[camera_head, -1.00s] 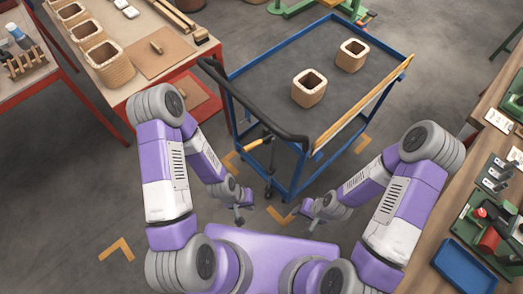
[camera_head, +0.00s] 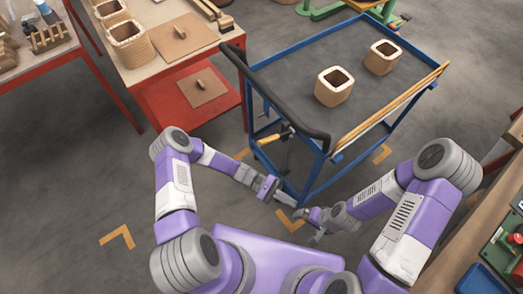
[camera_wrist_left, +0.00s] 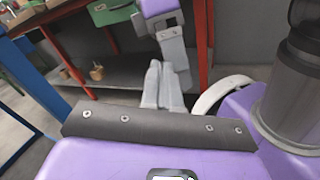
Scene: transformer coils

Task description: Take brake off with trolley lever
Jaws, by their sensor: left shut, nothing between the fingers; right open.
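The trolley (camera_head: 305,75) has a blue frame, a dark grey top and a black push handle (camera_head: 272,98). A short lever with an orange grip (camera_head: 274,138) sits below the handle on the near side. My left gripper (camera_head: 290,201) is shut and empty, low by the trolley's near corner post, below and apart from the lever. In the left wrist view its closed grey fingers (camera_wrist_left: 154,85) point away. My right gripper (camera_head: 310,222) is open and empty, close to the left one. I cannot tell whether their fingertips touch. The lever is not identifiable in the wrist view.
Two square coils (camera_head: 334,86) (camera_head: 382,57) stand on the trolley top. A red-framed bench (camera_head: 175,85) with more coils is at the left. A wooden workbench (camera_head: 440,240) with tools is at the right. Yellow corner marks (camera_head: 118,236) lie on the open grey floor.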

